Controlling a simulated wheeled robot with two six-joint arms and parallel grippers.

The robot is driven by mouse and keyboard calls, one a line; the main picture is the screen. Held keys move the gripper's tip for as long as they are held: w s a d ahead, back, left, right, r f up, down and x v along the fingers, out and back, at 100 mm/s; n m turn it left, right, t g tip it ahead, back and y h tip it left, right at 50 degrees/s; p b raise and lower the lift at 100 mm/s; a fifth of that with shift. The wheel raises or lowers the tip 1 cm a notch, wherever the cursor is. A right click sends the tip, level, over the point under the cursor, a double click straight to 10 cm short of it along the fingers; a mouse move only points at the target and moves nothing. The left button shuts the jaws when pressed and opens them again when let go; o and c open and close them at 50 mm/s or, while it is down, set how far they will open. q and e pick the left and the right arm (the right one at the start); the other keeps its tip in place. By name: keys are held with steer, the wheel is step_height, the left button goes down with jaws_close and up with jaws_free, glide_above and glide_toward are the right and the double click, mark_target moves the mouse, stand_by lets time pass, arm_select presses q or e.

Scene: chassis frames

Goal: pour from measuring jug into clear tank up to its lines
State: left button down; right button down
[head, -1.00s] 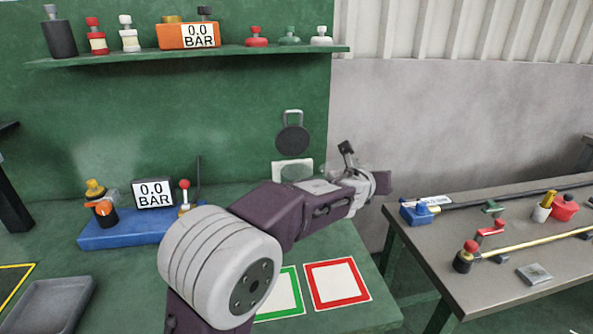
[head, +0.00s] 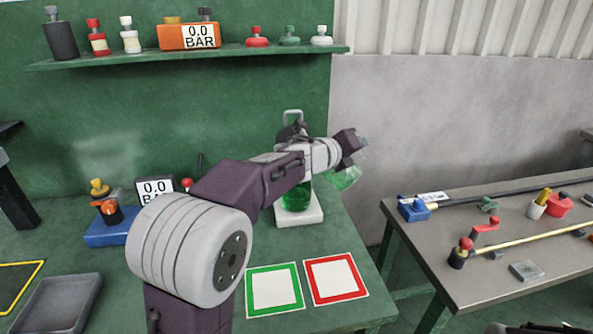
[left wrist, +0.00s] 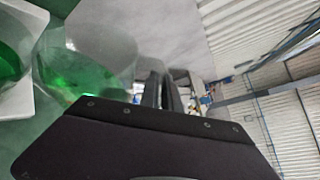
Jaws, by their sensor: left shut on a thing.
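The measuring jug (head: 345,178) is clear, holds green liquid and hangs tilted over the right back of the green bench. My left gripper (head: 352,143) is shut on it; its handle is mostly hidden by the gripper. The clear tank (head: 295,197), with green liquid inside, stands upright on a white base (head: 312,218) left of the jug. My arm hides its upper part, and its lines cannot be made out. In the left wrist view, the jug (left wrist: 75,72) is beside the tank (left wrist: 8,65), left of my gripper (left wrist: 165,90). No pouring stream is visible.
Green (head: 274,290) and red (head: 337,279) framed squares lie empty in front. A blue gauge stand (head: 105,230) and grey tray (head: 58,304) are at left. A shelf (head: 200,58) hangs above. A gap separates the bench from the grey table (head: 490,275) with rods and fittings.

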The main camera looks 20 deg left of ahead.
mark_target(365, 158)
arm_select(q)
steer(key=shift+a+r+n+h+b, duration=0.15)
steer(key=shift+a+n+h+b, duration=0.15)
steer(key=shift+a+n, duration=0.2)
steer(key=shift+a+r, duration=0.1)
steer(key=shift+r, duration=0.2)
steer(key=shift+a+r+n+t, duration=0.4)
steer(key=shift+a+r+n, duration=0.05)
steer(key=shift+r+n, duration=0.15)
stand_by(1.8)
